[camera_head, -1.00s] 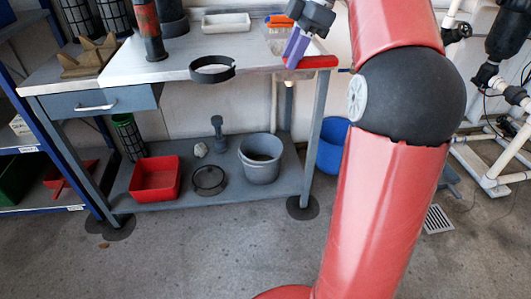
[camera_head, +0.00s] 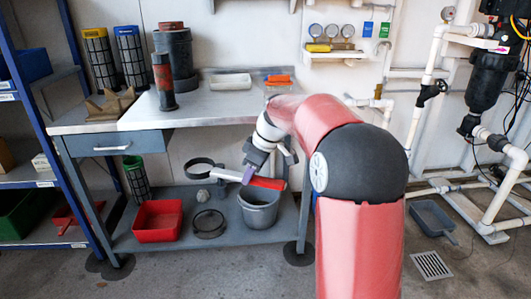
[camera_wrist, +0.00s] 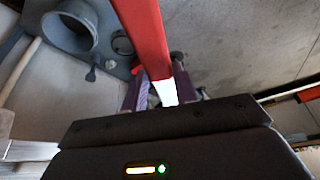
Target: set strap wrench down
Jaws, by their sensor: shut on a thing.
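The strap wrench has a red handle (camera_head: 267,183) and a black ring strap (camera_head: 199,167). My gripper (camera_head: 247,176), with purple fingers, is shut on its handle. In the head view the wrench is held level in front of the workbench, lower than the bench top and over the lower shelf near the grey bucket (camera_head: 262,208). In the wrist view the red handle (camera_wrist: 145,35) runs between the purple fingers (camera_wrist: 155,92). The strap ring is out of clear sight there.
The lower shelf (camera_head: 230,232) bears a red bin (camera_head: 157,221), a dark ring (camera_head: 208,224) and the bucket. The bench top (camera_head: 215,106) holds filters, a wooden rack and a white tray (camera_head: 231,81). A blue-framed shelf (camera_head: 84,125) stands left.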

